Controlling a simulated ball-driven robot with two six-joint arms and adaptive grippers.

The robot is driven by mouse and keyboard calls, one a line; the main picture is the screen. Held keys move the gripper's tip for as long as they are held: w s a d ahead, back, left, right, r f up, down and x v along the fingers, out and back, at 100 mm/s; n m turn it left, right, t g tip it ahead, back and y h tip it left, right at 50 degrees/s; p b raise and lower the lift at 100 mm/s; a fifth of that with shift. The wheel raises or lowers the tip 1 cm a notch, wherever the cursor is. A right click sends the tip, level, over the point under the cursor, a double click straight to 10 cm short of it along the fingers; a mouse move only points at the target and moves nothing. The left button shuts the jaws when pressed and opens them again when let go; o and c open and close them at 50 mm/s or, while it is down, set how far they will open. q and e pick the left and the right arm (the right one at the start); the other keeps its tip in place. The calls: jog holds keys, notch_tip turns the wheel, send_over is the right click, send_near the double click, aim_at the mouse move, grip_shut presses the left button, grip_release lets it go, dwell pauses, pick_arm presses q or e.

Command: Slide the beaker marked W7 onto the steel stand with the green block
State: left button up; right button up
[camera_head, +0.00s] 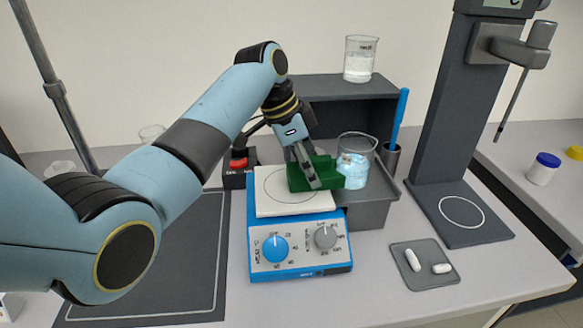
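A glass beaker (355,170) with pale blue liquid stands upright just right of the hotplate, at or over the grey steel stand (368,214). Any mark on it is too small to read, and the green block hides its lower left. The green block (328,173) is above the right side of the hotplate's white top (266,206), its right end at the beaker's side; whether they touch I cannot tell for sure. My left gripper (308,179) reaches down onto the block, its fingers seemingly shut on it. My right gripper is out of view.
The blue hotplate (300,247) has two knobs in front. Another beaker (360,62) stands on the dark shelf (335,88) behind. A pen cup (390,157) is close behind the stand.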

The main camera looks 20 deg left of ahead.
pick_arm(q)
jog(key=shift+w+d, duration=0.35)
jog(key=shift+d, duration=0.2)
jog(key=shift+w+d, duration=0.3)
jog(key=shift+d, duration=0.25)
jog(key=shift+s+a+r+p, duration=0.1)
jog(key=shift+s+a+p, duration=0.15)
jog(key=shift+a+p, duration=0.25)
jog(key=shift+s+a+r+p, duration=0.1)
jog(key=shift+s+a+p, duration=0.15)
jog(key=shift+a+p, duration=0.2)
jog(key=shift+s+a+f+p, duration=0.1)
jog(key=shift+s+a+p, duration=0.3)
jog(key=shift+a+p, duration=0.2)
jog(key=shift+f, duration=0.1)
notch_tip(320, 180, up, 3)
jog(key=p, duration=0.3)
notch_tip(320, 180, up, 3)
jog(key=shift+f+p, duration=0.2)
jog(key=shift+p, duration=0.4)
jog(key=shift+r, duration=2.75)
